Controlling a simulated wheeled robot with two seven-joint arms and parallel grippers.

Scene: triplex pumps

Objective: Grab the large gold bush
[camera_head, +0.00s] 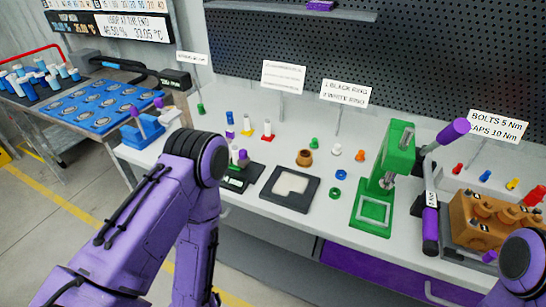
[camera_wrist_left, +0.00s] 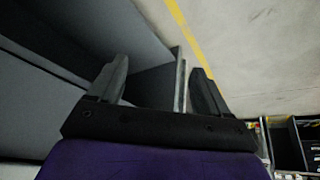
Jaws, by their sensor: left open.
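The large gold bush (camera_head: 305,157) looks like a short brown-gold ring with a wider base. It stands on the white bench top, behind the black square tray and left of the green press. My left gripper (camera_wrist_left: 158,85) is open and empty in the left wrist view, with grey surfaces and the floor beyond its fingers. No bush shows there. In the head view my left arm bends down in front of the bench, and its gripper is out of sight. Only a part of my right arm shows at the lower right; its gripper is not in view.
A black tray with a pale insert (camera_head: 291,188) lies in front of the bush. The green press (camera_head: 386,185) stands to the right, with green and blue rings nearby. A brown pump block (camera_head: 497,218) sits far right. Small coloured parts stand to the left.

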